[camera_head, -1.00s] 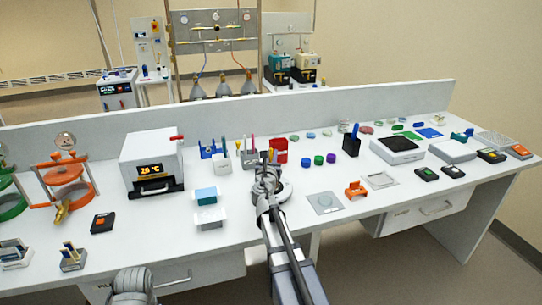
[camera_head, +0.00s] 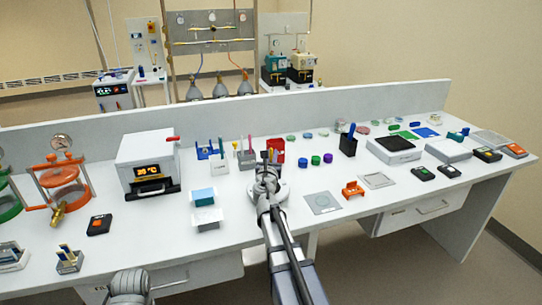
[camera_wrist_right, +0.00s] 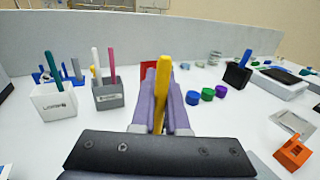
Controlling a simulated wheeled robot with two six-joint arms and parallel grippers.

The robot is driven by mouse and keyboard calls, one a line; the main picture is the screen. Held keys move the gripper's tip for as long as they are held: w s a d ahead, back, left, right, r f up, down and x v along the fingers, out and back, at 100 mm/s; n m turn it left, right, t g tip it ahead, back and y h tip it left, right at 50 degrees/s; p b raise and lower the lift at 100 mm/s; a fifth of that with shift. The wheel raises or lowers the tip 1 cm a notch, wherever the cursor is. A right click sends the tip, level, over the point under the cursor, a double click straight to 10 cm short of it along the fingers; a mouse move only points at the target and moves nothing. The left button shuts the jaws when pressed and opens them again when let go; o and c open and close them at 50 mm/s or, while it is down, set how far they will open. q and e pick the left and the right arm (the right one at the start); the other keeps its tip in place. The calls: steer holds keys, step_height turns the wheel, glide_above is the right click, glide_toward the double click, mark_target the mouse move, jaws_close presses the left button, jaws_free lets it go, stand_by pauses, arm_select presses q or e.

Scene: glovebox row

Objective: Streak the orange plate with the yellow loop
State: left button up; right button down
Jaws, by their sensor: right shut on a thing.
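My right gripper (camera_head: 269,156) is over the middle of the bench, in front of the red holder (camera_head: 276,151). In the right wrist view its fingers are shut on the yellow loop (camera_wrist_right: 162,85), whose handle stands nearly upright between them. The loop's lower end is hidden behind the wrist. Several small round plates lie along the back of the bench; a reddish one (camera_head: 363,130) is right of centre. I cannot tell surely which is the orange plate. My left gripper is not in view; only part of my left arm shows at the bottom.
A grey-white holder with sticks (camera_wrist_right: 108,94) and a white cup (camera_wrist_right: 54,101) stand left of the gripper. Purple, blue and green caps (camera_head: 315,160) lie to its right. A flat square pad (camera_head: 322,204) and an orange stand (camera_head: 353,190) lie at front right.

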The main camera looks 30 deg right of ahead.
steer(key=shift+s+d, duration=0.1)
steer(key=shift+d, duration=0.3)
stand_by(0.3)
steer(key=shift+w+d, duration=0.1)
steer(key=shift+w, duration=0.3)
stand_by(0.3)
steer(key=shift+w+a, duration=0.2)
steer(key=shift+a, duration=0.6)
steer(key=shift+w+a, duration=0.2)
steer(key=shift+a, duration=0.6)
stand_by(1.6)
steer(key=shift+w+d, duration=0.1)
steer(key=shift+w, duration=0.35)
steer(key=shift+s+d, duration=0.15)
steer(key=shift+d, duration=0.45)
steer(key=shift+s+d, duration=0.15)
steer(key=shift+d, duration=0.45)
stand_by(1.6)
